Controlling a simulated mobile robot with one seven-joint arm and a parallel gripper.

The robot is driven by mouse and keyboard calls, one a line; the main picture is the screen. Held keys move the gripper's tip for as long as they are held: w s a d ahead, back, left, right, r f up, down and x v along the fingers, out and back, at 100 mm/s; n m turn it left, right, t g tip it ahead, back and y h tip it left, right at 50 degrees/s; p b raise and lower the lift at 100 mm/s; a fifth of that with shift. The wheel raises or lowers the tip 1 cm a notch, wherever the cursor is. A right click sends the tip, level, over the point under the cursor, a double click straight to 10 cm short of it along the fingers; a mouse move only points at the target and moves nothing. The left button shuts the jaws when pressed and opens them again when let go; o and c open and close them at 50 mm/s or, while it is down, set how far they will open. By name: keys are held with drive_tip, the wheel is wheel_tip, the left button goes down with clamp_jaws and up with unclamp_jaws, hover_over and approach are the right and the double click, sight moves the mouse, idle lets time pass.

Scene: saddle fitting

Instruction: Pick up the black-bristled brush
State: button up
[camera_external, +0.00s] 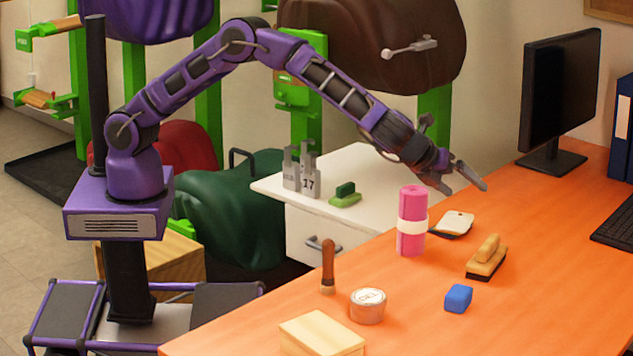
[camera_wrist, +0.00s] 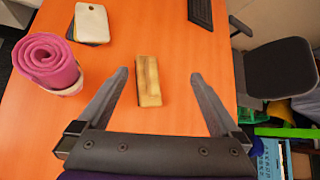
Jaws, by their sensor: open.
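The black-bristled brush (camera_external: 487,254) lies on the orange table, right of the pink roll. It has a yellow wooden back and a dark bristle layer underneath. In the wrist view the brush (camera_wrist: 149,80) shows from above, long and narrow, between the finger lines and nearer the left finger. My gripper (camera_external: 467,189) is open and empty, up in the air above the table and apart from the brush. Its two fingers also spread wide in the wrist view (camera_wrist: 160,74).
The pink roll (camera_external: 412,222) stands upright close by; a white-topped flat item (camera_external: 455,223) lies behind it. A blue block (camera_external: 458,298), round tin (camera_external: 368,306), brown-handled brush (camera_external: 328,268) and wooden box (camera_external: 322,335) are nearer the front. A monitor (camera_external: 560,95) stands at the back.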

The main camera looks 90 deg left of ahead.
sight(487, 254)
drive_tip(key=s+d+f+m+t+y, duration=0.2)
drive_tip(key=s+d+f+m+y, duration=0.15)
drive_tip(key=s+d+f, duration=0.45)
drive_tip(key=shift+m+h, duration=0.35)
drive_tip(key=x, duration=0.4)
drive_tip(key=b+x, duration=0.1)
drive_tip(key=x, duration=0.8)
drive_tip(key=shift+w+d+f+b, duration=0.15)
drive_tip(key=shift+w+d+b, duration=0.1)
drive_tip(key=shift+d+b, duration=0.15)
drive_tip(key=x, duration=0.5)
drive_tip(key=shift+d+b, duration=0.1)
drive_tip(key=shift+b, duration=0.3)
drive_tip(key=c, duration=1.3)
